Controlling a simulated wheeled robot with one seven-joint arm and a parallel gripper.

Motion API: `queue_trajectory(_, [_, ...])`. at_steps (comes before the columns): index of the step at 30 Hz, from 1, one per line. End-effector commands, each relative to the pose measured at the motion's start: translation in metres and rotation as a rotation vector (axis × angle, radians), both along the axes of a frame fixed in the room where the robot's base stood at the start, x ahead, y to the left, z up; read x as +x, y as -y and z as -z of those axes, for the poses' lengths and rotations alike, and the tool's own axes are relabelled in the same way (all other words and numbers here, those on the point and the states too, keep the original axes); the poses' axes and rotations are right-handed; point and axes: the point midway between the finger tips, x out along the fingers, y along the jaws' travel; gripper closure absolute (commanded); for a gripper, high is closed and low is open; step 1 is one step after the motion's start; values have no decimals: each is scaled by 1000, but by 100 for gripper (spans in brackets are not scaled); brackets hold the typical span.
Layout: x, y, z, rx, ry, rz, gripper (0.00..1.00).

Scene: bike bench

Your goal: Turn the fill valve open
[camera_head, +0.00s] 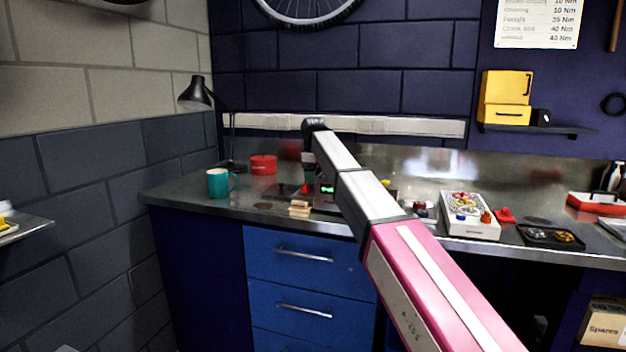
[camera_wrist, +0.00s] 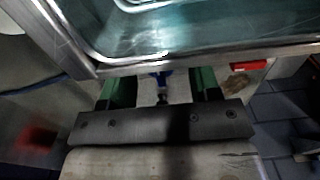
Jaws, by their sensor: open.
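In the wrist view, my gripper (camera_wrist: 162,88) has its two green fingers spread apart below the front rim of a metal basin (camera_wrist: 200,58). A small blue part with a dark stem (camera_wrist: 161,78) shows between the fingers, under the rim. It may be the fill valve, but its shape and turned position are too small and dark to tell. I cannot tell whether either finger touches it. In the head view my arm reaches over the bench and hides much of what lies behind it; no valve can be made out there.
The wrist view shows a red block (camera_wrist: 248,65) right of the fingers. On the steel bench (camera_head: 190,193) stand a teal mug (camera_head: 218,183), a red tin (camera_head: 263,165), a black lamp (camera_head: 196,95) and a white box (camera_head: 468,216). Blue drawers (camera_head: 290,275) are below.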

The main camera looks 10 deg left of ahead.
Motion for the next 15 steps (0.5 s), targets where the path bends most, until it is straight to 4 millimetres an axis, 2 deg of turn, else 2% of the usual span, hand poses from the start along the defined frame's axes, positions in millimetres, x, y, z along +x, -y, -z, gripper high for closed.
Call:
queue_trajectory(4, [0,0,6,0,0,0,43])
queue_trajectory(11, [0,0,7,0,0,0,43])
queue_trajectory(12, [0,0,7,0,0,0,50])
queue_trajectory(14, [0,0,6,0,0,0,69])
queue_trajectory(15, [0,0,6,0,0,0,82])
